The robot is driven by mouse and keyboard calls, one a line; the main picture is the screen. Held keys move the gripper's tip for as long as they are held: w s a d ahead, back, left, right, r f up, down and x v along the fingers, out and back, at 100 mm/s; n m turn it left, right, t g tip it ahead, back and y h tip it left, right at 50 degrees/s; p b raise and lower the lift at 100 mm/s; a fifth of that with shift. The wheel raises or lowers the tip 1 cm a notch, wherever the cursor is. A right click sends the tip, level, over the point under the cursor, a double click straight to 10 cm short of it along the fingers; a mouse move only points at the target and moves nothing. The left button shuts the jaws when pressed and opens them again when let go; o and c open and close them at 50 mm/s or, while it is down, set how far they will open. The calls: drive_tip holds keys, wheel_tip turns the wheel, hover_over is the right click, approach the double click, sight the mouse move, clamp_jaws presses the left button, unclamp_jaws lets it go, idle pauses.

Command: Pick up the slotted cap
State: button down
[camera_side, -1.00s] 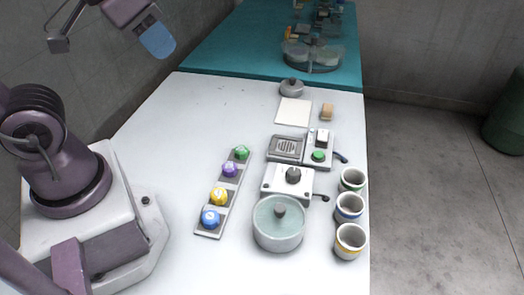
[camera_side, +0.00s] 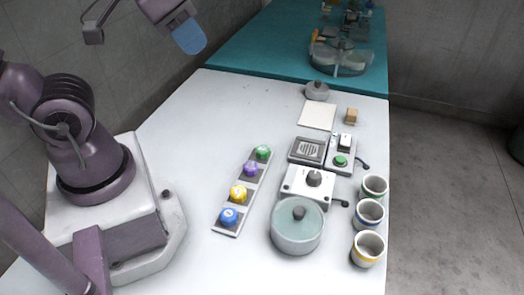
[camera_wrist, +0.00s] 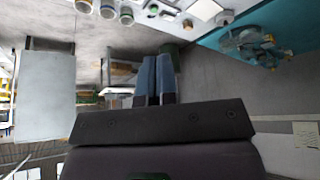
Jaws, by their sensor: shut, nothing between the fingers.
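My gripper (camera_side: 190,37) is high at the upper left in the side view, above and well away from the white table's objects. Its blue fingers (camera_wrist: 155,80) are together and empty in the wrist view. I cannot tell for sure which object is the slotted cap. A small grey round piece with a knob (camera_side: 317,91) sits near the table's far edge. A pale green lidded pot (camera_side: 298,228) with a grey knob stands at the front. No slot is clear on either.
A rack (camera_side: 222,224) holds several coloured pieces. Switch boxes (camera_side: 308,182) and several banded cups (camera_side: 368,249) stand at the right edge. A white square (camera_side: 318,115) and a wooden block (camera_side: 351,116) lie behind. The table's left part is clear. A teal table (camera_side: 265,55) adjoins.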

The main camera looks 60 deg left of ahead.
drive_tip(key=c, duration=0.6)
unclamp_jaws()
drive_tip(key=m+g, duration=0.6)
drive_tip(key=m, duration=1.5)
hover_over(264, 150)
wheel_tip(264, 150, down, 21)
drive_tip(key=shift+m, duration=0.3)
wheel_tip(264, 150, down, 13)
drive_tip(key=shift+f, duration=0.1)
